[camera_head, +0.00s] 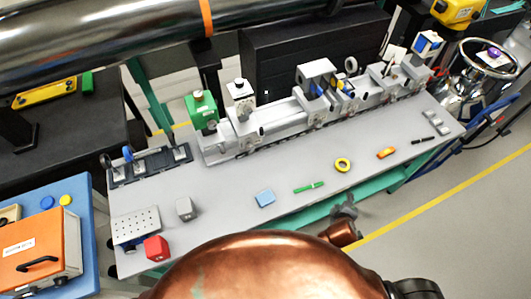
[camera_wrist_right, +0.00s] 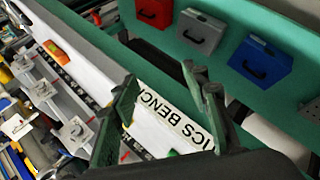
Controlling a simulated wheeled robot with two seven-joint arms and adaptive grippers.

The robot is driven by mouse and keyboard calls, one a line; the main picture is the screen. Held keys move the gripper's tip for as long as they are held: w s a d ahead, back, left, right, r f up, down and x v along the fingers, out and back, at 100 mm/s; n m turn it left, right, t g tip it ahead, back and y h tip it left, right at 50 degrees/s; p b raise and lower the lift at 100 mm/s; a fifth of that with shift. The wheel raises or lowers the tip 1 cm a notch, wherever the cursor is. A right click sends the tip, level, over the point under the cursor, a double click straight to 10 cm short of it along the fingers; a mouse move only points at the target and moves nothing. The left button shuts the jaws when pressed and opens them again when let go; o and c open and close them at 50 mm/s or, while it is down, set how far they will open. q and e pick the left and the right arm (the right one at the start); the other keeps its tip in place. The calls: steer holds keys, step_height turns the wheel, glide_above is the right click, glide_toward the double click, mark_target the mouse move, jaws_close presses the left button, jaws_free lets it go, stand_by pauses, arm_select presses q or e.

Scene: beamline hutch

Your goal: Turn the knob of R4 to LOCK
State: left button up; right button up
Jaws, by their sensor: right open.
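On the grey bench (camera_head: 235,180) a long silver rail (camera_head: 290,118) carries several carriers and mounts. Their small labels are too small to read, so I cannot tell which one is R4 or how its knob is set. In the right wrist view, several grey carriers with round knobs (camera_wrist_right: 75,131) stand in a row at the left. My right gripper (camera_head: 345,210) is just off the bench's front edge, low and apart from the rail. In its wrist view the right gripper (camera_wrist_right: 160,80) has its fingers spread with nothing held between them. My left gripper is not in view.
A green mount (camera_head: 202,110) stands at the rail's left end. An orange case (camera_head: 38,258) is at far left.

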steer(key=w+a+r+n+t, duration=0.6)
steer(key=w+a+r+n, duration=0.35)
steer(key=r, duration=0.35)
steer(key=n+t+y, duration=0.3)
steer(key=n+y, duration=0.7)
steer(key=n, duration=1.1)
glide_toward(251, 150)
steer(key=x, duration=0.8)
steer(key=shift+w+r, duration=0.1)
steer(key=shift+r, duration=0.1)
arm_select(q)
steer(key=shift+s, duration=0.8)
arm_select(e)
steer(key=shift+c, duration=0.6)
jaws_close()
